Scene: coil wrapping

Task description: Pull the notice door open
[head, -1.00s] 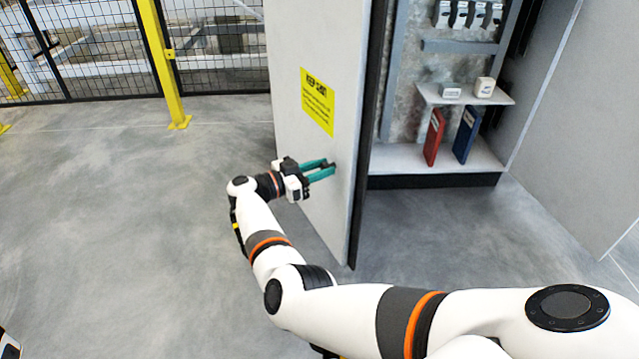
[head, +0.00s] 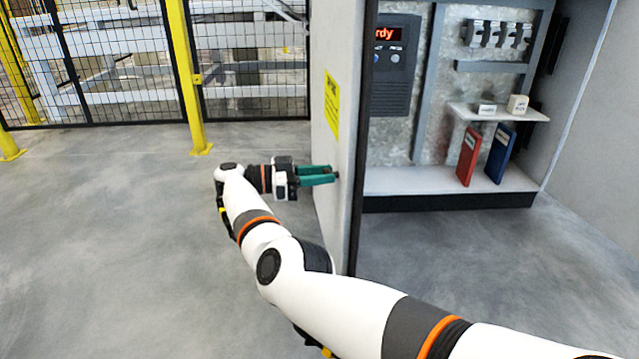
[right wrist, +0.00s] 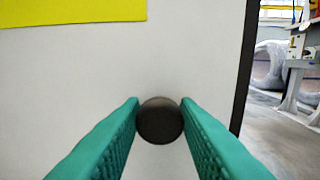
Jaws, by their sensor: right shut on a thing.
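The notice door (head: 336,40) is a pale grey panel with a yellow notice (head: 332,104) on its outer face. It stands wide open, seen nearly edge-on in the head view. My right gripper (head: 334,175) has its teal fingers at the door's outer face. In the right wrist view the fingers are shut on a dark round knob (right wrist: 160,120) on the door, below the yellow notice (right wrist: 70,12). My left gripper is not in view.
The open cabinet holds a control box with a red display (head: 393,60), a red binder (head: 468,157), a blue binder (head: 500,153) and a small shelf (head: 490,112). A yellow post (head: 186,80) and mesh fence stand behind. The floor left of the door is clear.

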